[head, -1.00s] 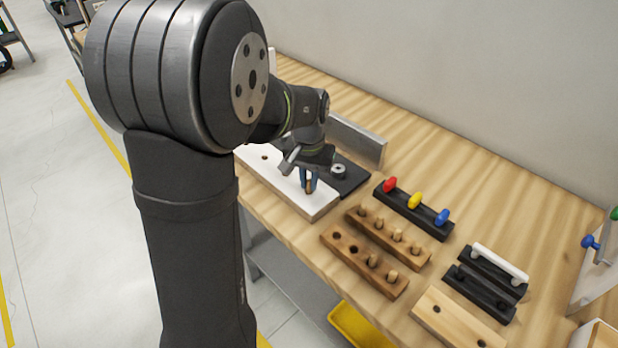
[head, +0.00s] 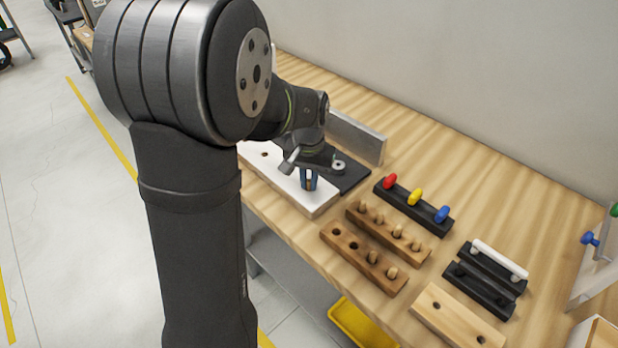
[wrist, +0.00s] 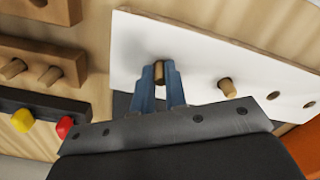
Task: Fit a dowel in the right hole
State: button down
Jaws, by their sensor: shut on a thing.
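A white panel (head: 288,188) lies near the front edge of the bench, with a hole (head: 264,154) toward its left end. My gripper (head: 309,186) is over the panel's right part, its blue fingers pointing down and shut on a wooden dowel (wrist: 159,70). The dowel's lower end is at the panel's surface; I cannot tell how deep it sits in a hole. In the wrist view, a second dowel (wrist: 227,87) stands in the panel beside the gripper, with two open holes (wrist: 272,96) (wrist: 309,104) farther right.
A black rack (head: 413,212) carries red, yellow and blue knobs. Black handle holders (head: 480,290) and a pale block (head: 455,318) lie right. A grey upright (head: 355,138) stands behind.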

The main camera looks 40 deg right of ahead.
jog(key=c, duration=1.4)
grip_release()
jog(key=shift+o, duration=0.2)
jog(key=shift+r, duration=2.45)
jog(key=shift+f, duration=2.55)
